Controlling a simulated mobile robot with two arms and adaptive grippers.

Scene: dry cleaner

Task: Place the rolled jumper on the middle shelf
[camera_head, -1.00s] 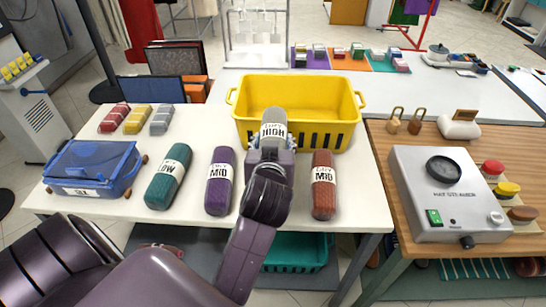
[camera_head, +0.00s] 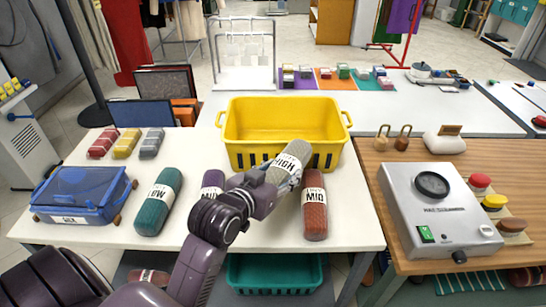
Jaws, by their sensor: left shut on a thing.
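My left gripper (camera_head: 278,178) is shut on the grey rolled jumper (camera_head: 294,155), labelled HIGH. It holds the roll tilted, its upper end toward the upper right, in front of the yellow crate. On the white table stand a teal roll (camera_head: 157,208) labelled LOW, a purple roll (camera_head: 213,179) labelled MID and partly hidden by my arm, and a rust-red roll (camera_head: 315,212) labelled MID, just right of the gripper. My right gripper is not in view.
The yellow crate (camera_head: 283,111) stands at the table's back. A blue lidded box (camera_head: 82,188) and several small folded cloths (camera_head: 126,145) are at left. Below are a teal crate (camera_head: 275,274) and a reddish roll (camera_head: 149,278). A grey machine (camera_head: 440,213) stands right.

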